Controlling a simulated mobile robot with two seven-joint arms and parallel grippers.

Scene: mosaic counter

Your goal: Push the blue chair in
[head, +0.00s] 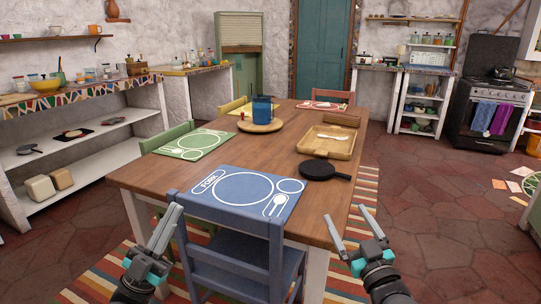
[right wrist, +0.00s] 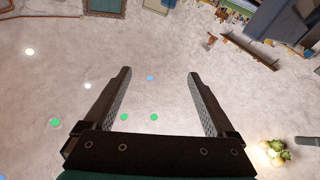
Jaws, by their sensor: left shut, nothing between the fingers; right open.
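The blue chair (head: 232,246) stands at the near end of the wooden table (head: 146,176), its slatted back towards me. Part of its seat shows at the right of the back, near the table edge. How far the seat reaches under the table is hard to tell. My left gripper (head: 174,212) is shut and empty, just left of the chair back; I cannot tell whether it touches. My right gripper (head: 345,213) is open and empty, right of the chair and apart from it. In the right wrist view its two spread fingers (right wrist: 158,76) have nothing between them.
A blue placemat (head: 245,188), a black pan (head: 322,171) and a wooden tray (head: 325,147) lie on the table. A green chair (head: 165,139) stands at its left side. A striped rug (head: 103,278) lies underneath.

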